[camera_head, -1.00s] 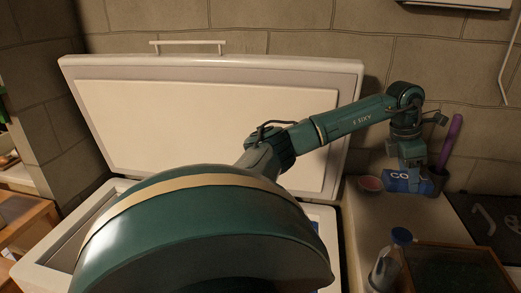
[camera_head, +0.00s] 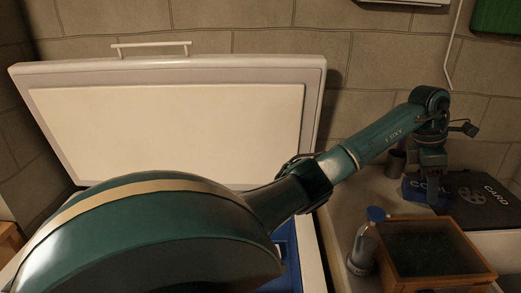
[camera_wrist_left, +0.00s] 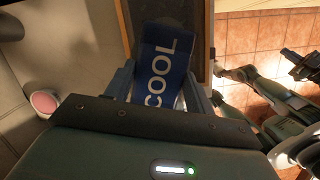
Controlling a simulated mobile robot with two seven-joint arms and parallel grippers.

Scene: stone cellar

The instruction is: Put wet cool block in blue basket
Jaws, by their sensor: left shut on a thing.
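The cool block is a flat blue slab marked "COOL" (camera_wrist_left: 163,65). It is held between the fingers of my left gripper (camera_wrist_left: 158,88), which is shut on it. In the head view the left gripper (camera_head: 431,177) points down over the counter at the right, with the blue block (camera_head: 413,191) partly hidden at its tip. I cannot tell whether the block touches the counter. A strip of blue (camera_head: 286,258), perhaps the blue basket, shows inside the open white chest at the bottom centre; my arm hides most of it. My right gripper is not recognisable in these views.
The white chest lid (camera_head: 170,120) stands open against the wall. A bottle with a blue cap (camera_head: 365,245) and a wooden-framed box (camera_head: 430,250) stand on the counter. A dark "CARD" box (camera_head: 478,198) lies behind. A pink-topped round tub (camera_wrist_left: 44,103) is left of the gripper.

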